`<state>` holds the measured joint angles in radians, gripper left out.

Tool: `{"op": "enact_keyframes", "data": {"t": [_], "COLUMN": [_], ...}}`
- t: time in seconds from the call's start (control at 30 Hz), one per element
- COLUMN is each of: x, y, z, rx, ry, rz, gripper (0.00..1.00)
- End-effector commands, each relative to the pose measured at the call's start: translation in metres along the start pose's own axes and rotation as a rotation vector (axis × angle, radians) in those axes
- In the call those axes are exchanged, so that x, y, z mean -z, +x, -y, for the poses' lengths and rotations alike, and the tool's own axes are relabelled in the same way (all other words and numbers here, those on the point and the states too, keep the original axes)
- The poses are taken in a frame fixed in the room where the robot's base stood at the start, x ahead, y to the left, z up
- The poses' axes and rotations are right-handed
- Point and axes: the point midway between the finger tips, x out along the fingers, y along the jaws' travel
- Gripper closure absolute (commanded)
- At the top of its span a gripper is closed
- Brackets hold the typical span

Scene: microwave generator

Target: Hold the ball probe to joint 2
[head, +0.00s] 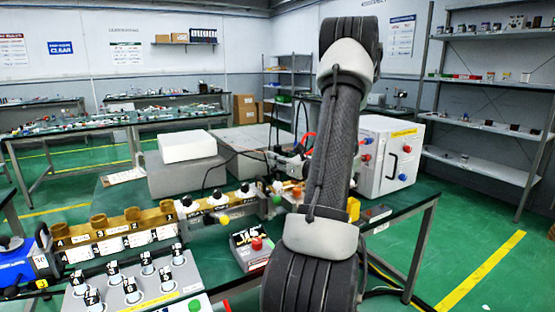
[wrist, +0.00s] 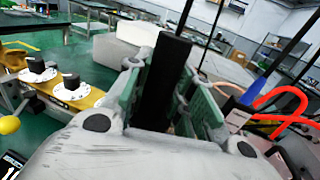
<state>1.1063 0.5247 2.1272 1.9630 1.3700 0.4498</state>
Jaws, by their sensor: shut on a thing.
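In the wrist view my gripper (wrist: 168,98) is shut, its two green-padded fingers on either side of a black upright bar (wrist: 165,75). The bar looks like the handle of the ball probe; its ball end is not visible. In the head view my arm's dark link hides most of the gripper. The brass waveguide run (head: 118,228) lies along the bench at the left, with numbered labels and round brass collars. Joint 2 (head: 133,214) is the collar above the label 2, left of and apart from my gripper. I cannot see the probe touching it.
A small box with a red button (head: 252,250) and a white cabinet (head: 390,180) are nearby. Orange cables (wrist: 283,95) loop at the right.

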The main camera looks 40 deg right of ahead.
Motion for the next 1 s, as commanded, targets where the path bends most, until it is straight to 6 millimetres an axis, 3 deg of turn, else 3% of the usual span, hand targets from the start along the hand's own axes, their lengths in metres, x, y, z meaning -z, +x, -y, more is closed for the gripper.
{"op": "enact_keyframes", "data": {"t": [0.27,1.0], "x": [-0.009,-0.087], "y": [0.0,0.0], "z": [0.0,0.0], "rx": [-0.001,-0.001], "ry": [-0.004,-0.002], "rz": [0.002,0.0], "gripper": [1.0,1.0]}}
